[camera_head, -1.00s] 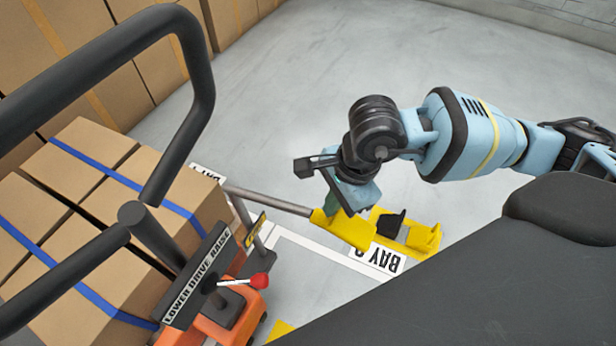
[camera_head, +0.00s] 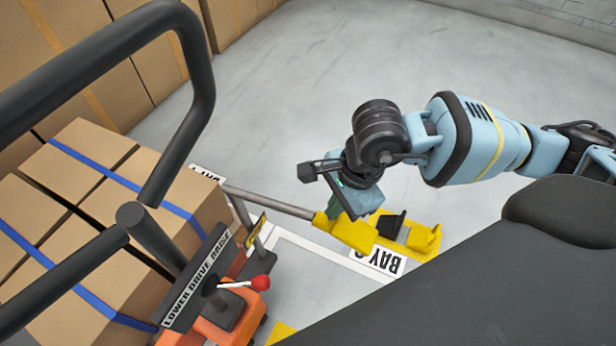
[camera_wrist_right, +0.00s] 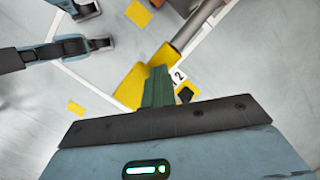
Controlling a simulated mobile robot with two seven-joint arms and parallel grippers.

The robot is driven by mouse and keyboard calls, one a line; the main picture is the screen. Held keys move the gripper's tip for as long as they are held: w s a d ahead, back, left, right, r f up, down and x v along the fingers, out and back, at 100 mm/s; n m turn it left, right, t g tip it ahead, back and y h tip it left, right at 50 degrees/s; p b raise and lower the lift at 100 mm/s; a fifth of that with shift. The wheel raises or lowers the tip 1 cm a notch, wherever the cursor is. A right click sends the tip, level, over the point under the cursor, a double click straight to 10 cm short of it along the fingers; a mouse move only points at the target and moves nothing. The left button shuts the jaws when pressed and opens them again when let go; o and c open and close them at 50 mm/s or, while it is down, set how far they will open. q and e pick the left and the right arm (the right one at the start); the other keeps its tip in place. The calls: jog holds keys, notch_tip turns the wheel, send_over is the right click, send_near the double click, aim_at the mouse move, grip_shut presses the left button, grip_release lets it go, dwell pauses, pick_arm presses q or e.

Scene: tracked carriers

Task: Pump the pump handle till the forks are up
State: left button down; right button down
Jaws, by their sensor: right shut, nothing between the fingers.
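The pump handle is a grey bar (camera_head: 270,202) with a yellow end (camera_head: 345,232), reaching right from the orange carrier (camera_head: 215,325). My right gripper (camera_head: 345,210) is shut and empty at the yellow end. In the right wrist view its green fingers (camera_wrist_right: 158,85) overlap the yellow end (camera_wrist_right: 130,88); I cannot tell whether they touch it. The forks are hidden under the load of strapped cartons (camera_head: 130,190). A selector lever with a red knob (camera_head: 261,283) stands by a LOWER DRIVE RAISE plate (camera_head: 195,275); its setting is unclear. My left gripper is not in view.
A black tow-bar loop (camera_head: 195,110) rises at the left. A yellow bracket with a black block (camera_head: 425,240) is on the floor beyond the handle, by a BAY label (camera_head: 378,261). Large cartons (camera_head: 90,60) stand behind. The floor at the upper middle is clear.

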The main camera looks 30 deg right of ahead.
dwell(0.8)
